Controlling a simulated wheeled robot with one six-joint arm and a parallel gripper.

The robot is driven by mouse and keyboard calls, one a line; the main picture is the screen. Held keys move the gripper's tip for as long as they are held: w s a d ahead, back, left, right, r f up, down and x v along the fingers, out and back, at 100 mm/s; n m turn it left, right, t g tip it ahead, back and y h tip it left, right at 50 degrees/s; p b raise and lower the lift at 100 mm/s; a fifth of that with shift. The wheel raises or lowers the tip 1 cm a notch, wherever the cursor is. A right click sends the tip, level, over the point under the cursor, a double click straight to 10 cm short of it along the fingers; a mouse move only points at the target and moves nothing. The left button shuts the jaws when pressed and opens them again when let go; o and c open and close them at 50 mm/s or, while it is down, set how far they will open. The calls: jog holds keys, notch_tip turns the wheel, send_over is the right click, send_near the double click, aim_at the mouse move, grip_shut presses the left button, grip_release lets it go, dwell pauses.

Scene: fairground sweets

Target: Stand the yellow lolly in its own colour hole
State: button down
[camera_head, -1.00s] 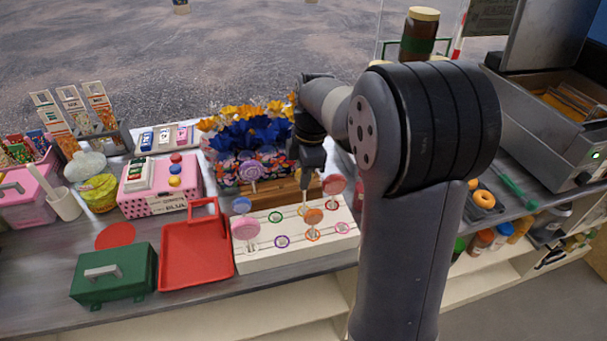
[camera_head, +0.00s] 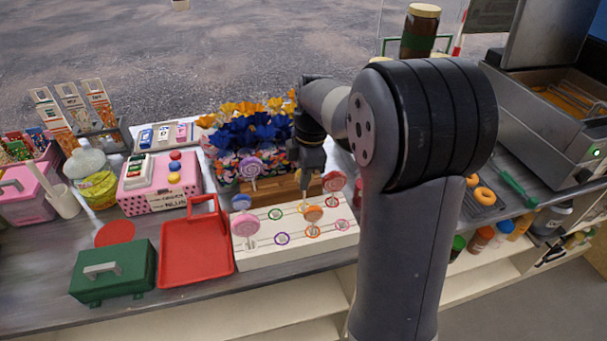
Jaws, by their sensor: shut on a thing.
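The white lolly stand (camera_head: 262,258) has coloured rings around its holes. My gripper (camera_head: 308,178) points down above the stand's back middle. It is shut on what looks like the yellow lolly, of which only a small yellowish bit shows under the fingers. The yellow ring (camera_head: 303,207) lies just below and is partly hidden. An orange lolly (camera_head: 313,213) stands just in front of the gripper, and a red lolly (camera_head: 334,181) stands to its right. A pink lolly (camera_head: 245,224), a blue lolly (camera_head: 241,202) and a purple swirl lolly (camera_head: 250,167) are at the left.
A red tray (camera_head: 196,262) and a green box (camera_head: 113,272) lie left of the stand. A flower-filled patterned box (camera_head: 225,166) and a wooden block (camera_head: 285,188) are close behind it. My arm hides the counter to the right. Green, purple and pink rings on the stand look empty.

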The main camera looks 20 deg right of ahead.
jog(key=shift+f, duration=0.3)
jog(key=shift+f, duration=0.1)
jog(key=shift+f+b, duration=0.5)
jog(key=shift+f, duration=0.1)
jog(key=shift+f+b, duration=0.8)
jog(key=shift+f, duration=0.35)
jog(key=c, duration=0.8)
grip_release()
jog(key=shift+o, duration=0.2)
jog(key=shift+r, duration=0.1)
notch_tip(320, 180, up, 9)
jog(key=p, duration=0.7)
